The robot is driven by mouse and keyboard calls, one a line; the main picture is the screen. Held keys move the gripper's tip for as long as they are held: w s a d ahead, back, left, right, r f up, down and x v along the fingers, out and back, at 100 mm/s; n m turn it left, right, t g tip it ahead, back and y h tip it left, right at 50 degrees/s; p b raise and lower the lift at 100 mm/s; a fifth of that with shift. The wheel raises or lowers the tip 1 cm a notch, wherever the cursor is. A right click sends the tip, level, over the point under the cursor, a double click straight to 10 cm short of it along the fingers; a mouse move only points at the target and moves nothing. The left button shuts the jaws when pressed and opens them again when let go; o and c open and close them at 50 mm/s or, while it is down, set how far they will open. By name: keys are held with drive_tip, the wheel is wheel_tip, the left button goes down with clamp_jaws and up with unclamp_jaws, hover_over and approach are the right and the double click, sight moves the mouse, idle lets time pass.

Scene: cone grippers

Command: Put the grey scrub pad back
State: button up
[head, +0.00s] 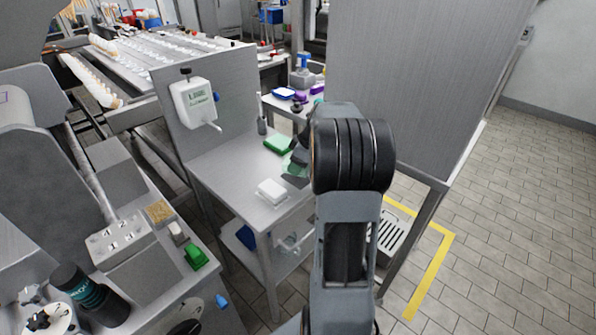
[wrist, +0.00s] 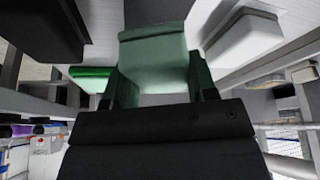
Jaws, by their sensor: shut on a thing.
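My gripper (wrist: 157,50), with green fingers, is shut on a dark grey block, the grey scrub pad (wrist: 160,12), at the top middle of the wrist view. The fingers cover part of the pad, and the frame edge cuts it off. In the head view my gripper (head: 294,168) is over the right part of the small metal table (head: 229,160), partly behind my arm. A dark patch shows at its fingertips there. I cannot tell whether the pad touches the tabletop.
A green pad (head: 278,144) lies behind my gripper, and a white block (head: 271,191) lies at the table's front. A white dispenser (head: 193,105) hangs on the left panel. A tall metal panel (head: 425,80) stands at the right. Bare tabletop lies left of the white block.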

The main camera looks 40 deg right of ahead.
drive_tip(key=shift+w+f, duration=0.15)
drive_tip(key=shift+f, duration=1.55)
drive_tip(key=shift+f+b, duration=0.2)
drive_tip(key=shift+b, duration=0.2)
drive_tip(key=o, duration=0.9)
drive_tip(key=shift+r, duration=0.1)
drive_tip(key=shift+r+p, duration=0.25)
drive_tip(key=shift+p, duration=0.05)
drive_tip(key=p+v, duration=0.1)
drive_tip(key=v, duration=1)
drive_tip(key=s+a+m+g+h, duration=0.1)
drive_tip(key=s+a+m, duration=0.2)
drive_tip(key=a, duration=1.1)
drive_tip(key=s+a+f+m+h, duration=0.1)
drive_tip(key=s+a+f+m, duration=0.2)
drive_tip(key=s+a, duration=0.7)
drive_tip(key=shift+s+a+f+m, duration=0.25)
drive_tip(key=shift+a+f+m, duration=0.15)
drive_tip(key=shift+a+f, duration=0.3)
